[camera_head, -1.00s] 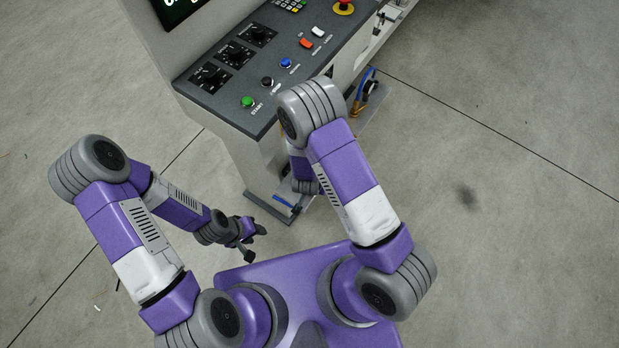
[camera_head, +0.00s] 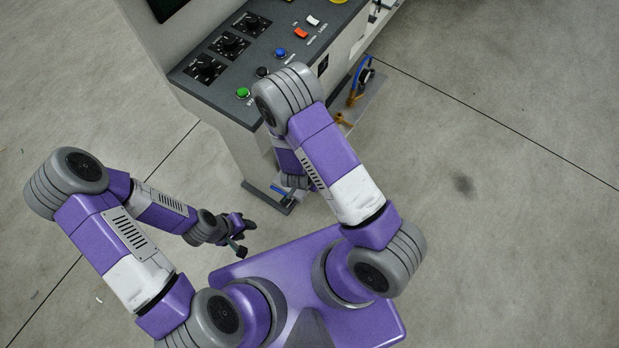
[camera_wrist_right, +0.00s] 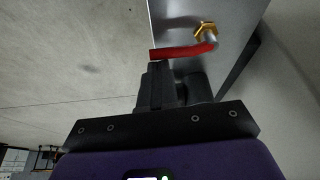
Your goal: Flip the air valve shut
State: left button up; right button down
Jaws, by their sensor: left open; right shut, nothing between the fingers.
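The air valve's red lever (camera_wrist_right: 182,53) shows in the right wrist view, joined at its right end to a brass hex fitting (camera_wrist_right: 206,32) beside a grey panel (camera_wrist_right: 172,16). The lever lies nearly level across the picture. My right gripper (camera_wrist_right: 158,70) is shut and empty, with its fingertips just below the lever's left end; I cannot tell whether they touch. In the head view my right arm hides that gripper, and I cannot make out the red lever. My left gripper (camera_head: 242,236) is open and empty, low above the floor left of the machine's foot.
The welder's control console (camera_head: 222,100), with knobs and coloured buttons, stands ahead. A blue hose and gauge unit (camera_head: 361,80) sits on its right side. A blue-topped part (camera_head: 283,192) lies low near the machine's foot. The concrete floor on the right is clear.

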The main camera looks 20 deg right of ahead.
jog(key=w+d, duration=0.1)
jog(key=w+d+r, duration=0.1)
jog(key=d, duration=0.1)
jog(key=p+v, duration=0.4)
jog(key=v, duration=0.5)
jog(key=shift+a+r, duration=0.2)
jog(key=shift+r, duration=0.2)
jog(key=shift+w, duration=0.1)
jog(key=s+a+f+n+g+y, duration=0.2)
jog(key=s+a+f+n+y, duration=0.2)
jog(key=s+n+y, duration=0.3)
jog(key=shift+s+a, duration=0.5)
jog(key=shift+a, duration=0.3)
jog(key=shift+f, duration=0.1)
